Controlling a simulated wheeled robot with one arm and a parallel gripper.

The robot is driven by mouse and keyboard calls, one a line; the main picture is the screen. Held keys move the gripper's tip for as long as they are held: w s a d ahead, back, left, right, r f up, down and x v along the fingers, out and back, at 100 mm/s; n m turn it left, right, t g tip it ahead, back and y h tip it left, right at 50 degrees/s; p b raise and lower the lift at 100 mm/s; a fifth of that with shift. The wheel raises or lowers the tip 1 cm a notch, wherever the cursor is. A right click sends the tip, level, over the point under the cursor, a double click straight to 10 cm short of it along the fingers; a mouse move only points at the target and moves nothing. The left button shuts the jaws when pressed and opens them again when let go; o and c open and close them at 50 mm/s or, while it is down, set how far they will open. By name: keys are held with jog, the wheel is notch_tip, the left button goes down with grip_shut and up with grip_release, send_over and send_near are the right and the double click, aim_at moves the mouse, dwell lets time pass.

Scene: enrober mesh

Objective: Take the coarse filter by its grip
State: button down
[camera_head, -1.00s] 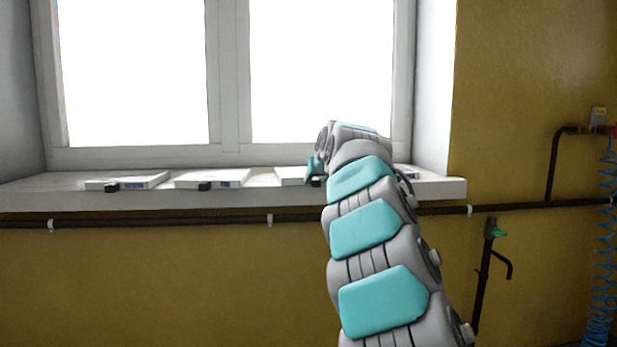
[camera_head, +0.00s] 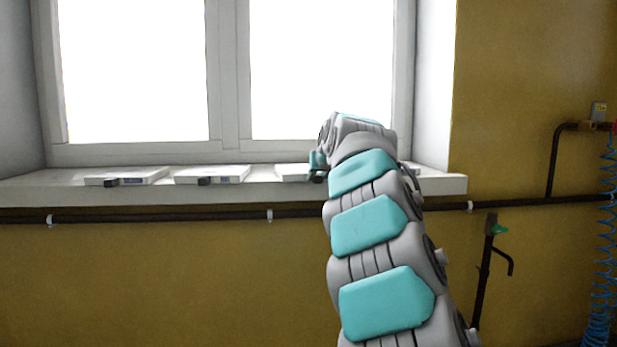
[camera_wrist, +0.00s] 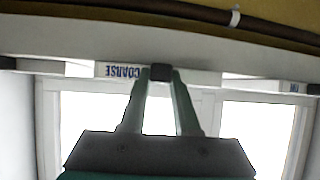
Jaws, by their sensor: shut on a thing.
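The coarse filter (camera_wrist: 122,71) is a flat white panel with an upside-down "COARSE" label in the wrist view. Its grip (camera_wrist: 160,71) is a small black block on the front edge. My gripper (camera_wrist: 160,78) has both fingers closed on this grip, one on each side. In the head view the coarse filter (camera_head: 292,172) is at the window sill, its right part hidden behind my arm. My gripper (camera_head: 317,170) shows only partly there, at the filter's front edge. I cannot tell whether the filter rests on the sill or is slightly raised.
Two similar white panels with black grips, one at far left (camera_head: 127,176) and one beside it (camera_head: 212,175), lie on the sill (camera_head: 260,190). A dark pipe (camera_head: 150,216) runs along the wall below. A valve (camera_head: 493,230) and blue coiled hose (camera_head: 602,290) are at right.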

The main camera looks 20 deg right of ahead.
jog(key=s+a+b, duration=0.2)
jog(key=s+b, duration=0.2)
jog(key=s, duration=0.6)
jog(key=s+a+b, duration=0.2)
jog(key=s+b, duration=0.1)
jog(key=s, duration=0.7)
jog(key=shift+r+b, duration=0.2)
jog(key=shift+b, duration=0.2)
dwell(1.5)
jog(key=shift+s, duration=0.1)
dwell(0.3)
